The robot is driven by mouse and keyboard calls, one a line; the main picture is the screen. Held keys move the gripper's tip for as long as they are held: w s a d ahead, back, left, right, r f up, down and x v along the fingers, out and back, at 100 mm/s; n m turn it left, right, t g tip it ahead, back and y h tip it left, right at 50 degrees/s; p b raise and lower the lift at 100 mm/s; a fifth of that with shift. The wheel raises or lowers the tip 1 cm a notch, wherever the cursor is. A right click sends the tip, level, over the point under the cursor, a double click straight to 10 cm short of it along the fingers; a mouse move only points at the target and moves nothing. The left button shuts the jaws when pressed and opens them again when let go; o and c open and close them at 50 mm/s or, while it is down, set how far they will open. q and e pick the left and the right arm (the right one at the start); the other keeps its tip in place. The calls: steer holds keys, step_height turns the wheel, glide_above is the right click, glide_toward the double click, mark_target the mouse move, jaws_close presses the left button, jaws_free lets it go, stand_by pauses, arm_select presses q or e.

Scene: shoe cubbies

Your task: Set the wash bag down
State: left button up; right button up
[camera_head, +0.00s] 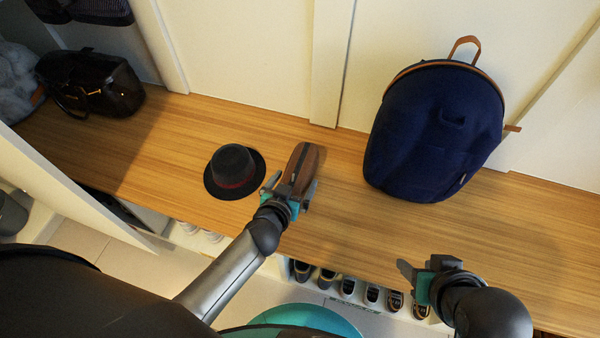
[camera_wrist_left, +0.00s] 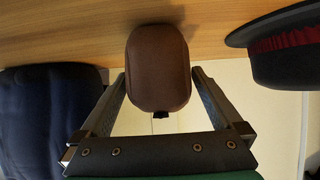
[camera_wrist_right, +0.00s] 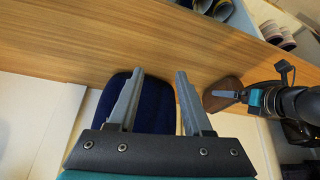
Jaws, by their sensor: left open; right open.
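The brown wash bag (camera_head: 302,164) is upright on the wooden bench (camera_head: 350,220), just right of a black hat. My left gripper (camera_head: 291,187) is at its near end, with open fingers on either side. In the left wrist view the bag (camera_wrist_left: 158,68) sits between the two fingers (camera_wrist_left: 160,85), with narrow gaps showing at both sides. The bag also shows in the right wrist view (camera_wrist_right: 222,92) beside my left gripper. My right gripper (camera_head: 412,277) is open and empty above the bench's front edge.
The black hat (camera_head: 233,170) with a red band lies close to my left gripper. A navy backpack (camera_head: 435,130) stands at the back right. A dark handbag (camera_head: 92,82) is at the far left. Several shoes (camera_head: 347,288) sit below the bench. The bench between bag and backpack is clear.

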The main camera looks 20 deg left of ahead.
arm_select(q)
steer(key=shift+b+x, duration=0.45)
steer(key=shift+x, duration=0.45)
steer(key=shift+w+f, duration=0.3)
steer(key=shift+w, duration=0.35)
arm_select(e)
steer(key=shift+w+a+f+t+y, duration=0.15)
steer(key=shift+w+a+t+y, duration=0.2)
steer(key=shift+w+a+t, duration=0.45)
steer(key=shift+w+a+f+t+y, duration=0.15)
steer(key=shift+w+a+t+y, duration=0.2)
steer(key=shift+w+a+t, duration=0.5)
steer(key=shift+s+a+g, duration=0.1)
steer(key=shift+g, duration=0.15)
arm_select(q)
steer(key=c, duration=1.4)
steer(key=shift+r, duration=0.1)
